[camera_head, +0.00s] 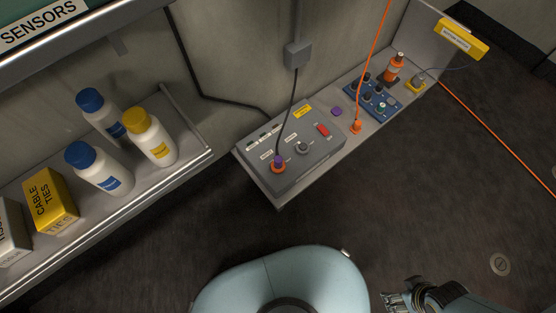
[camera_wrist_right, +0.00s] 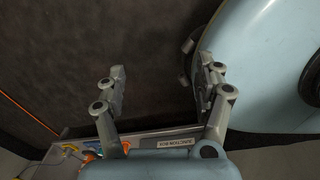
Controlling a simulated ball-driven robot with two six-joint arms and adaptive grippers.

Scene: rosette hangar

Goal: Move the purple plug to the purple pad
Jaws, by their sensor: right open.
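The purple plug (camera_head: 278,160) sits upright in an orange-ringed socket on the front left of the grey box (camera_head: 318,161). A dark cable runs up from it to a small grey wall box. The purple pad (camera_head: 337,111) is a small flat disc on the shelf, right of the grey box, and looks bare. My right gripper (camera_head: 390,301) is at the bottom edge of the head view, well away from plug and pad. In the right wrist view its two fingers (camera_wrist_right: 165,85) are apart with nothing between them. My left gripper is not in view.
An orange plug (camera_head: 356,127) with an orange cable stands near the pad. A blue socket board (camera_head: 381,104), an orange bottle-like item (camera_head: 394,66) and a yellow block (camera_head: 415,86) are farther right. Bottles and boxes fill the left shelf (camera_head: 187,156). The floor in front is clear.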

